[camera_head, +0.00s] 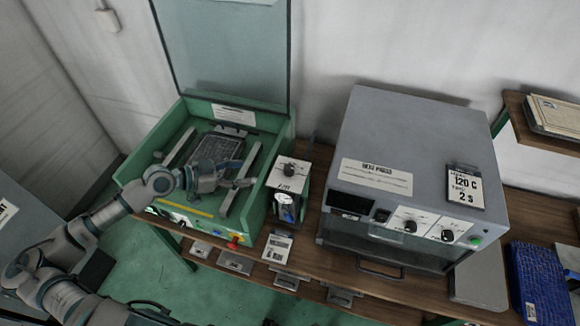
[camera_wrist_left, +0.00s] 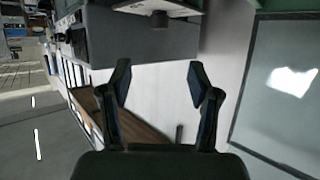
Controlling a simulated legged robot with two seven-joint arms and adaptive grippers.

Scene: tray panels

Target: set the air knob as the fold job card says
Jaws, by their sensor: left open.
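The air knob (camera_head: 288,170) is a black dial on the white top of a small box (camera_head: 286,192) between the green machine and the grey press. Its pointer setting is too small to read. A printed card (camera_head: 277,247) lies at the bench front below that box; its text is unreadable. My left gripper (camera_head: 215,176) is over the green tray machine (camera_head: 279,152), left of the knob and apart from it. In the left wrist view its two fingers (camera_wrist_left: 160,82) are spread and empty. A dark knob (camera_wrist_left: 160,18) on a pale panel, apparently the air knob, shows beyond them.
The grey heat press (camera_head: 400,130) stands right of the small box, with a card reading 120 C and 2 s (camera_head: 465,187). The green machine's clear lid (camera_head: 222,50) stands raised behind the gripper. A blue bin (camera_head: 540,280) stands at far right.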

